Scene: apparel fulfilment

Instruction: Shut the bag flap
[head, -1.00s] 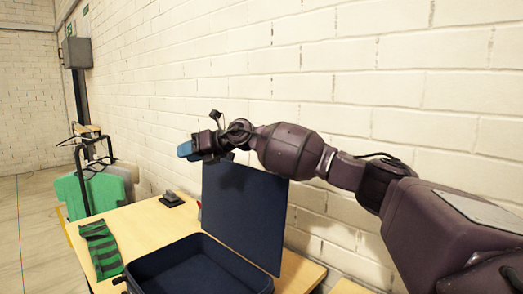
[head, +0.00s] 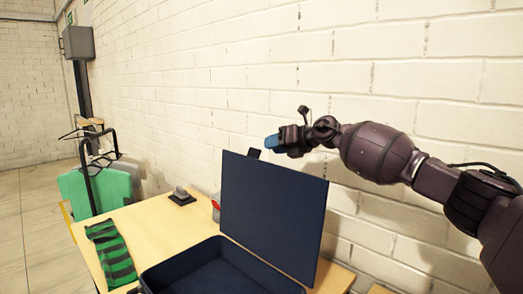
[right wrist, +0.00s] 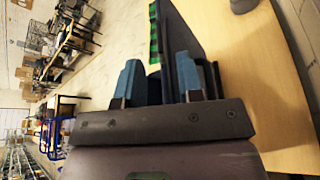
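The dark blue bag (head: 215,268) lies open on the table. Its flap (head: 272,215) stands upright at the right side of the bag, near the wall. My right gripper (head: 272,143), with blue fingers, is just above the flap's top edge in the head view; I cannot tell whether it touches. In the right wrist view its two fingers (right wrist: 158,82) are apart with nothing held between them. The dark flap (right wrist: 180,30) shows beyond the fingers there. My left gripper is in neither view.
A green and black striped cloth (head: 111,252) lies on the wooden table (head: 165,225) left of the bag. A small dark device (head: 181,197) stands at the back. A rack with green clothing (head: 98,190) is at the left. The brick wall is close behind the flap.

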